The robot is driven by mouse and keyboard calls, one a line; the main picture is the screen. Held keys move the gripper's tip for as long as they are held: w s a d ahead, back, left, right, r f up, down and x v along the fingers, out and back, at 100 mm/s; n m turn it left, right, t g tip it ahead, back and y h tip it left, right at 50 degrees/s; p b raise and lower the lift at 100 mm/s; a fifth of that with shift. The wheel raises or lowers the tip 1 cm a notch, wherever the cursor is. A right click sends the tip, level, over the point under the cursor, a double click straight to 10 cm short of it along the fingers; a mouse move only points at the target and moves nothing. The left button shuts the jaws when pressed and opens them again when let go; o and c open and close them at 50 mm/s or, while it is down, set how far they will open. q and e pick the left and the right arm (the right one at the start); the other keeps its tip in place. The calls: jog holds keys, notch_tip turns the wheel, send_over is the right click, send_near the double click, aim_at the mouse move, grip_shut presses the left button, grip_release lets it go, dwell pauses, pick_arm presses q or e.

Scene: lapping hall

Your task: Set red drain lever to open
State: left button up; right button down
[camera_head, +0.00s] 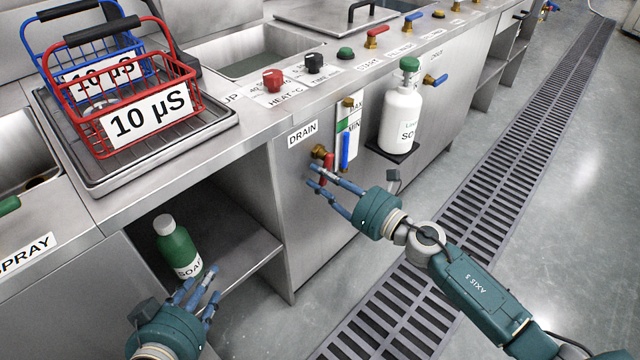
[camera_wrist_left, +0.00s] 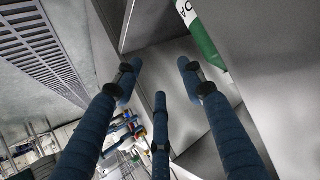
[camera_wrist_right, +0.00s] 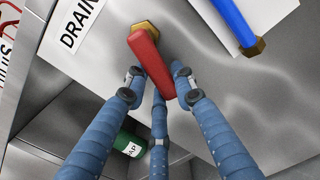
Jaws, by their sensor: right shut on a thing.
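The red drain lever (camera_head: 329,165) is on a brass valve under the DRAIN label (camera_head: 303,134) on the front panel of the steel counter. In the head view it hangs roughly downward. In the right wrist view the red lever (camera_wrist_right: 150,65) runs from its brass fitting down between my fingertips. My right gripper (camera_head: 318,178) is shut on the lever's lower part; the fingers partly hide it in the head view. My left gripper (camera_head: 205,285) is open and empty, in front of the lower shelf; its spread fingers show in the left wrist view (camera_wrist_left: 160,85).
A white bottle (camera_head: 401,115) stands on a small bracket further right. A green soap bottle (camera_head: 177,245) stands on the lower shelf. Red and blue baskets (camera_head: 190,105) sit on the counter. A floor grate (camera_head: 480,190) runs alongside.

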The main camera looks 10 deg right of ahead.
jog(key=shift+w+d+f+n+b, duration=0.1)
jog(key=shift+w+d+n+b, duration=0.25)
jog(key=shift+n+b, duration=0.5)
jog(key=shift+w+d+n+b, duration=0.15)
jog(key=shift+d+n+b, duration=0.15)
jog(key=shift+n, duration=0.55)
pick_arm(q)
jog(key=w+d+r+t+h, duration=0.1)
jog(key=r+t, duration=0.3)
jog(key=r, duration=0.4)
jog(key=w+d+r+t+h, duration=0.1)
jog(key=w+d+r+t, duration=0.1)
jog(key=r, duration=0.6)
jog(key=shift+w+t+h, duration=0.3)
jog(key=shift+w+t, duration=0.25)
jog(key=shift+t, duration=0.45)
pick_arm(e)
jog(key=shift+d, duration=0.1)
pick_arm(q)
jog(key=shift+f, duration=0.1)
pick_arm(e)
jog(key=c, duration=1.5)
grip_release()
jog(key=shift+o, duration=0.6)
